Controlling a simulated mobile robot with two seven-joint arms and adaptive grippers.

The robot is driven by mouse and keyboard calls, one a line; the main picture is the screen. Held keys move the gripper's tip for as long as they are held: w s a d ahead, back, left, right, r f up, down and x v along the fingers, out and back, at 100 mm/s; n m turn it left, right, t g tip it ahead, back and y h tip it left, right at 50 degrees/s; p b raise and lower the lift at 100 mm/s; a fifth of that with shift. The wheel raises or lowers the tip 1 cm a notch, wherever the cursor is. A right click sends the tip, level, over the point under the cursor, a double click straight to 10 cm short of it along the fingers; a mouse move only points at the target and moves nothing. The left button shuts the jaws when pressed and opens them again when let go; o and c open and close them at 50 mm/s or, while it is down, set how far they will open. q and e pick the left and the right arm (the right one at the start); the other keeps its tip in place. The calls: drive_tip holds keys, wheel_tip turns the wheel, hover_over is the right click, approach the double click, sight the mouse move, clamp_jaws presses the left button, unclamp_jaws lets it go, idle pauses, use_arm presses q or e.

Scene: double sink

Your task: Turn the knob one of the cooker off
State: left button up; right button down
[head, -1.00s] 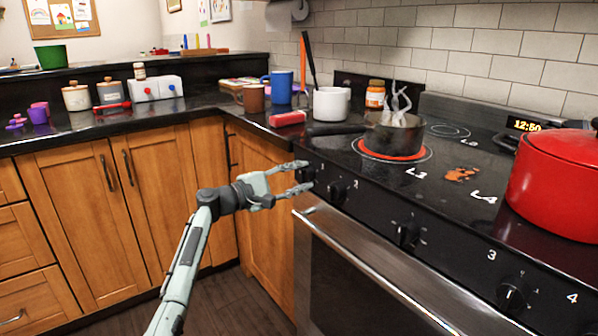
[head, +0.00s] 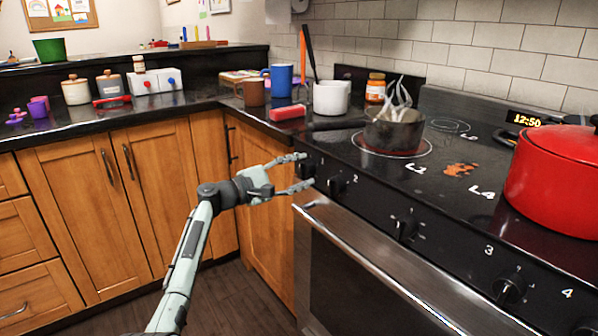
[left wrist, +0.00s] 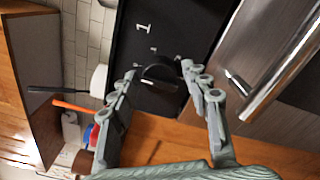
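Knob one (head: 307,170) is the leftmost black knob on the cooker's front panel, partly hidden by my fingers. In the left wrist view knob one (left wrist: 160,72) sits between my fingertips, below the white "1". My left gripper (head: 308,170) is open, with a finger on either side of the knob; small gaps seem to show in the left wrist view (left wrist: 159,71). The cooker (head: 400,185) has a burner (head: 418,155) whose middle looks dark with a thin reddish rim. A steaming dark pan (head: 393,133) stands on it. My right gripper is out of view.
More knobs (head: 407,229) run rightward along the panel, above the oven handle (head: 375,265). A red pot (head: 552,185) stands on the right of the cooktop. Mugs and a red block (head: 287,112) sit on the counter. The floor before the cabinets is clear.

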use_arm(q)
drive_tip(key=shift+o, duration=0.5)
drive_tip(key=shift+s+a, duration=0.15)
drive_tip(key=shift+a, duration=0.15)
drive_tip(key=v, duration=1.1)
drive_tip(key=shift+s, duration=0.15)
drive_tip(key=shift+a, duration=0.15)
